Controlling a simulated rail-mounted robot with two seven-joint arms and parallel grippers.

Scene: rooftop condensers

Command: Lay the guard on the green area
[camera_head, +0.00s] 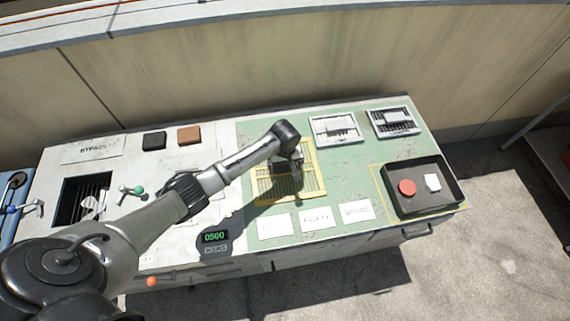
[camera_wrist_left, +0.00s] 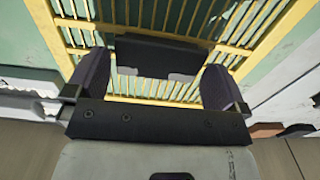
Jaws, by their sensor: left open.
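The guard (camera_head: 316,172) is a yellow slatted grille. It appears to lie flat on the green area (camera_head: 350,155) of the bench top, left of the middle of that area. My left gripper (camera_head: 288,180) is over it, and my arm hides part of it. In the left wrist view the yellow guard (camera_wrist_left: 278,35) fills the upper part. A black handle-like block on it shows between the two fingers of my left gripper (camera_wrist_left: 156,82). The fingers are apart, with gaps on both sides of the block. My right gripper is not seen.
Two grey grilles (camera_head: 335,128) (camera_head: 393,121) lie at the back right. A black tray (camera_head: 447,172) holds a red disc (camera_head: 407,187) and a white block (camera_head: 432,182). White labels (camera_head: 318,219) line the front. A display (camera_head: 214,237) and black and brown blocks (camera_head: 189,134) stand left.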

